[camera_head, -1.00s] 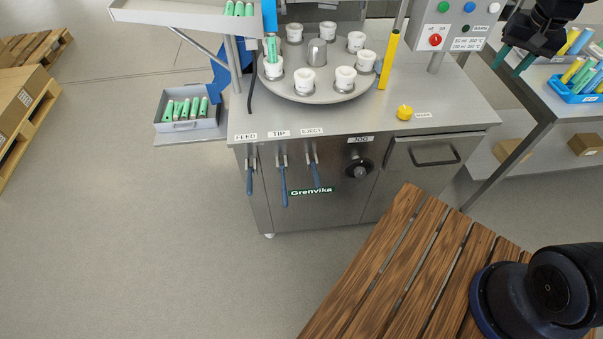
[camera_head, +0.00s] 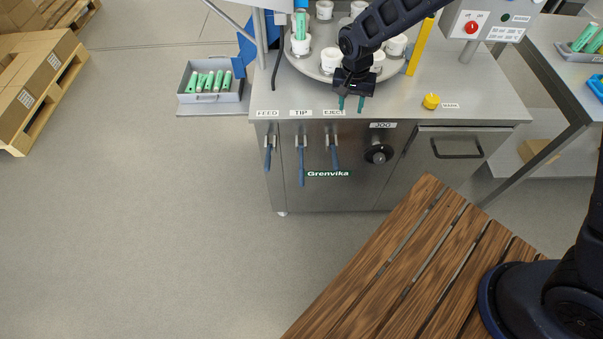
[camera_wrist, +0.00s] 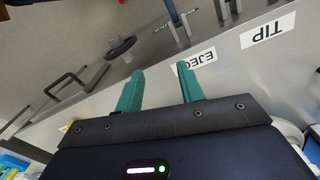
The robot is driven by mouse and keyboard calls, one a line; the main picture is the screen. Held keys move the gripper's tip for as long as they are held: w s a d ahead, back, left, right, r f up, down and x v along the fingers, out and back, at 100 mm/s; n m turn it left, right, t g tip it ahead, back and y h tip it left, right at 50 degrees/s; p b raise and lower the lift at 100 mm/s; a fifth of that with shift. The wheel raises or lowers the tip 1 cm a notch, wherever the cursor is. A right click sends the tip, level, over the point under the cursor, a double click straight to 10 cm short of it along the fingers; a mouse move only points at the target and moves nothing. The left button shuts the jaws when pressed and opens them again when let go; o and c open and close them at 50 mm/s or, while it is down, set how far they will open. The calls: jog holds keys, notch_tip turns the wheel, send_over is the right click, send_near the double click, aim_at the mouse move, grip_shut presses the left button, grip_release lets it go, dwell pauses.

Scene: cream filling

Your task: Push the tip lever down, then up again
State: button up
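The tip lever (camera_head: 301,165) is a blue-handled lever hanging down on the machine's front panel, under the TIP label (camera_head: 300,113). It is the middle one of three such levers. My gripper (camera_head: 351,103) is above the machine's top near the front edge, behind and right of the EJECT label, apart from the levers. Its two green fingers are spread with nothing between them. In the wrist view the fingers (camera_wrist: 158,85) stand apart near the EJECT label, and the TIP label (camera_wrist: 267,32) shows at upper right.
The feed lever (camera_head: 268,153) hangs to the left and the eject lever (camera_head: 334,152) to the right of the tip lever. A black JOG knob (camera_head: 378,154) sticks out further right. White cups stand on the turntable behind my gripper. The floor before the levers is clear.

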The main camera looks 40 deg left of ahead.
jog(key=n, duration=0.1)
send_near(301, 173)
jog(key=shift+h, duration=0.4)
jog(key=f, duration=1.1)
jog(key=shift+w+d+f, duration=0.15)
jog(key=shift+w+f, duration=0.05)
grip_shut()
